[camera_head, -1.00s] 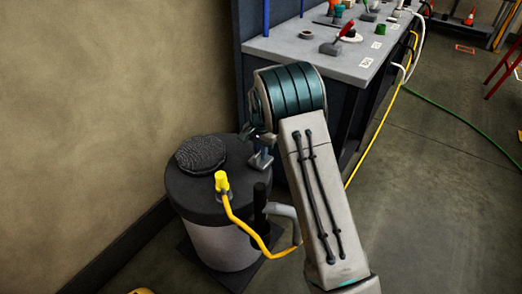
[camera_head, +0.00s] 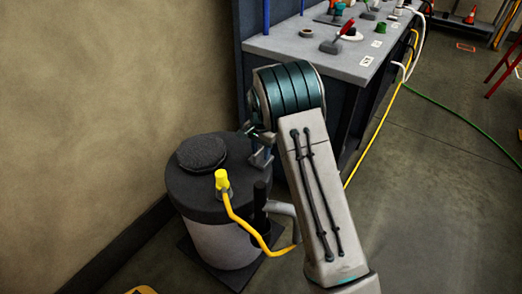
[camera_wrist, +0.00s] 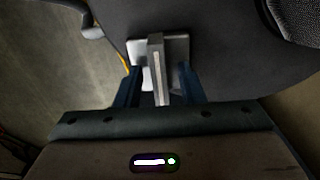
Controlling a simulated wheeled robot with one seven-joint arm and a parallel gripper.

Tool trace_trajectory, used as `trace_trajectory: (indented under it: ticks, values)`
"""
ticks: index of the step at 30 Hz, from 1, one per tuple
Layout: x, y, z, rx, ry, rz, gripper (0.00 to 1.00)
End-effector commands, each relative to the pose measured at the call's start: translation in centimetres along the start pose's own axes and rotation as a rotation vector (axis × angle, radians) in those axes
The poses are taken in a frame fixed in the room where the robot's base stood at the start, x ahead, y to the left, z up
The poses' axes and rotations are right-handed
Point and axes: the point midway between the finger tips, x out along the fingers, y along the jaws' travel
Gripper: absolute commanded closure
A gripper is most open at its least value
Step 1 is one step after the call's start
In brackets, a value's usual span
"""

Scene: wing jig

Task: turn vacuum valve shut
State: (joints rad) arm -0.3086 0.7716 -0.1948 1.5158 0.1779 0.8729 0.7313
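The vacuum valve shows in the wrist view as a grey upright lever (camera_wrist: 157,68) on a pale metal body (camera_wrist: 178,48), on top of a dark drum lid. My gripper (camera_wrist: 160,88) reaches over the lid with its two blue fingers on either side of the lever. The fingers look spread, with a gap between each finger and the lever. In the head view my gripper (camera_head: 262,157) is at the right rear of the lid, and the valve is largely hidden there by my gripper and arm.
The drum (camera_head: 220,243) stands near the beige wall. On its lid are a black round pad (camera_head: 202,153) and a yellow fitting (camera_head: 222,180) with a yellow hose. A grey workbench (camera_head: 320,50) with tools is behind. Floor to the right is mostly clear, crossed by a green hose (camera_head: 450,112).

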Motion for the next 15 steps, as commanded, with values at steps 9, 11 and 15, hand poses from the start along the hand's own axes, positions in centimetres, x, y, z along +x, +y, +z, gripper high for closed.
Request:
trace_trajectory:
  ticks: [9,11,15]
  values:
    - [-2.4,-0.1,-0.1,0.0,0.003,-0.003,0.65]
    - [-3.7,0.0,-0.1,-0.001,0.003,-0.003,0.65]
    - [-7.1,-0.1,-0.1,-0.001,0.004,-0.003,0.65]
